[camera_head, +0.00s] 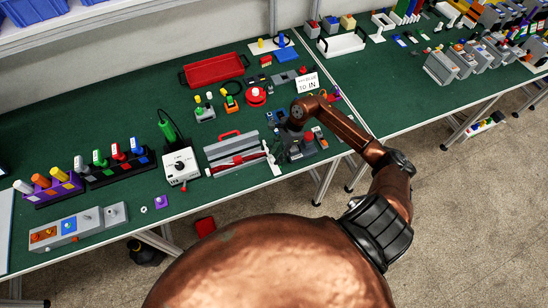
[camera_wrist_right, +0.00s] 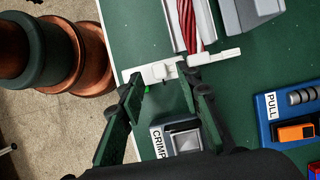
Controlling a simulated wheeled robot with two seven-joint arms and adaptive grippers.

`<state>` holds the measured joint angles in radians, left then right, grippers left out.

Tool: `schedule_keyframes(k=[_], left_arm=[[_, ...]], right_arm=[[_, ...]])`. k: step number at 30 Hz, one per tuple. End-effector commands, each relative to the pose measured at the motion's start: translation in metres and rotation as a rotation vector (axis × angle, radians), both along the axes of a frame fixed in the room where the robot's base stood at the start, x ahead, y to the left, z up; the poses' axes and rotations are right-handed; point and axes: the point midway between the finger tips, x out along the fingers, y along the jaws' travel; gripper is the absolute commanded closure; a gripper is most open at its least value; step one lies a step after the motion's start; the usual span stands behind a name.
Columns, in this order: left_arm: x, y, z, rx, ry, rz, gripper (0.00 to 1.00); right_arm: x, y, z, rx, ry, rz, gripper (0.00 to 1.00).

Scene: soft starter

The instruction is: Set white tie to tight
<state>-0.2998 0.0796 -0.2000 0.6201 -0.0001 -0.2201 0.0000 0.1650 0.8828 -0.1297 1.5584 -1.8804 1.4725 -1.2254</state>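The white tie (camera_head: 272,160) is at the right end of the tray with the red cable bundle (camera_head: 238,160). In the right wrist view, the white tie (camera_wrist_right: 160,73) has a small block, and a white strip runs right, across the end of the red bundle (camera_wrist_right: 188,25). My right gripper (camera_wrist_right: 155,85) is open, its two dark fingers spread on either side of the block. I see gaps there, but cannot tell how high the tips are. The right arm reaches over the bench from the right in the head view, and its fingers are hard to make out. My left gripper is not in view.
A box labelled CRIMP (camera_wrist_right: 180,138) lies under my right fingers. A blue PULL base with an orange part (camera_wrist_right: 295,131) is to the right. A white box (camera_head: 181,163) stands left of the cable tray. The bench's front edge is close to the tie.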

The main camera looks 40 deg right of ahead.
Motion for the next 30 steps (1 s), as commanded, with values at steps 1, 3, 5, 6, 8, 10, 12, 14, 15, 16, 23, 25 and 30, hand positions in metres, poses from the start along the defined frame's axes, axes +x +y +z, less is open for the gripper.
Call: schedule_keyframes(k=[1,3,5,6,8,10,12,14,15,16,23,25,30], left_arm=[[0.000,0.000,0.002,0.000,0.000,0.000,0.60],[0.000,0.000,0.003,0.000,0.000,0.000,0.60],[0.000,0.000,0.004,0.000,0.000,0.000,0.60],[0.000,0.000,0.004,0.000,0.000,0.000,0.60],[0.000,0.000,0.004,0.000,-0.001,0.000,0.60],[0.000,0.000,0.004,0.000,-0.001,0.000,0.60],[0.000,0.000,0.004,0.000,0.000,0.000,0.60],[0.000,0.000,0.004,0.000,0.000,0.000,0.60],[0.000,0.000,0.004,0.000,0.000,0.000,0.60],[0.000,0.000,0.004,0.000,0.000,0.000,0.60],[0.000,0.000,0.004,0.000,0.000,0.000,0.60],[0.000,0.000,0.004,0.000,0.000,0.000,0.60],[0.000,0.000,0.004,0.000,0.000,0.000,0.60]], right_arm=[[0.000,0.004,-0.006,0.003,0.001,-0.001,0.68],[0.001,0.006,-0.014,0.002,0.001,-0.001,0.68],[0.002,0.009,-0.019,0.002,0.001,-0.001,0.68],[0.002,0.010,-0.021,0.002,0.001,-0.001,0.68],[0.002,0.010,-0.024,0.001,0.001,-0.001,0.68],[0.002,0.010,-0.026,0.000,0.000,-0.001,0.68],[0.002,0.010,-0.026,0.000,0.000,0.000,0.68],[0.002,0.010,-0.026,0.000,0.000,0.000,0.68],[0.002,0.010,-0.026,0.000,0.000,0.000,0.68],[0.002,0.011,-0.026,0.000,0.000,0.000,0.68],[0.002,0.011,-0.026,0.000,0.000,0.000,0.83],[0.002,0.011,-0.026,0.000,0.000,0.000,0.88],[0.002,0.011,-0.026,0.001,0.000,0.000,1.00]])
